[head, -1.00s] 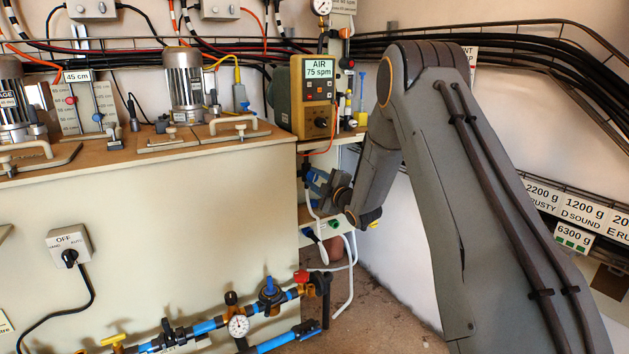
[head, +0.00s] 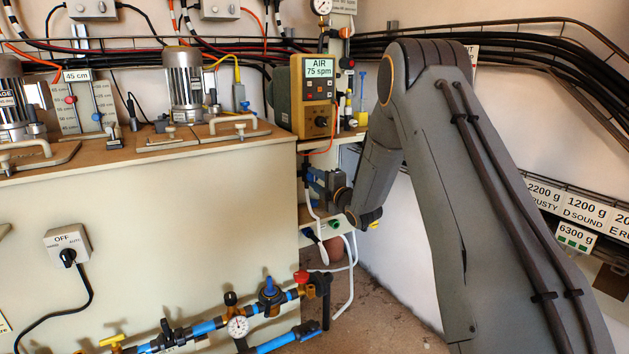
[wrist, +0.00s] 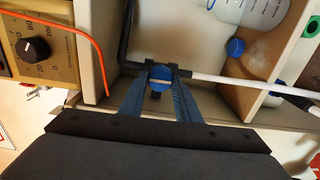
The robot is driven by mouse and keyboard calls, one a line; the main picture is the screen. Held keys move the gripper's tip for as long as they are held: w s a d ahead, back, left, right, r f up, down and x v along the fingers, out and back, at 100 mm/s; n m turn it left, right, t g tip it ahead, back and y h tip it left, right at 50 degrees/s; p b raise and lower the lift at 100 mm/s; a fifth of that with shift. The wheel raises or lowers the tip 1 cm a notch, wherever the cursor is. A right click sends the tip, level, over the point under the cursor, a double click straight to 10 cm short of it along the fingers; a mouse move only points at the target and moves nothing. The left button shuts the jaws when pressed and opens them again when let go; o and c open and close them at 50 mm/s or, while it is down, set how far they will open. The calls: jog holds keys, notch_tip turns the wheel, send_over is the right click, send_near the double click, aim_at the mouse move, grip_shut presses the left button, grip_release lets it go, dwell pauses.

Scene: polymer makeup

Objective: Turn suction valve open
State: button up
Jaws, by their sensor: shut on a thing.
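The suction valve (wrist: 160,73) shows in the wrist view as a round blue knob with a pale stripe across it, on a dark fitting where a white hose (wrist: 215,82) joins. My gripper (wrist: 162,84) has its two blue fingers on either side of this knob, shut on it. The pale stripe runs roughly left to right in the picture. In the head view my gripper (head: 313,180) is at the right end of the cream tank, below the pump controller; the valve itself is mostly hidden there.
The yellow pump controller (head: 318,95) reads "AIR 75 spm" above my gripper. An orange cable (wrist: 98,50) runs close by on the left in the wrist view. A clear container (wrist: 252,10) and a blue cap (wrist: 235,47) sit in the shelf compartment. Blue piping (head: 205,328) runs low along the tank.

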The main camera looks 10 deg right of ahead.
jog(key=shift+f, duration=0.1)
jog(key=o, duration=1)
jog(key=shift+o, duration=0.2)
jog(key=p+v, duration=0.1)
jog(key=v, duration=0.7)
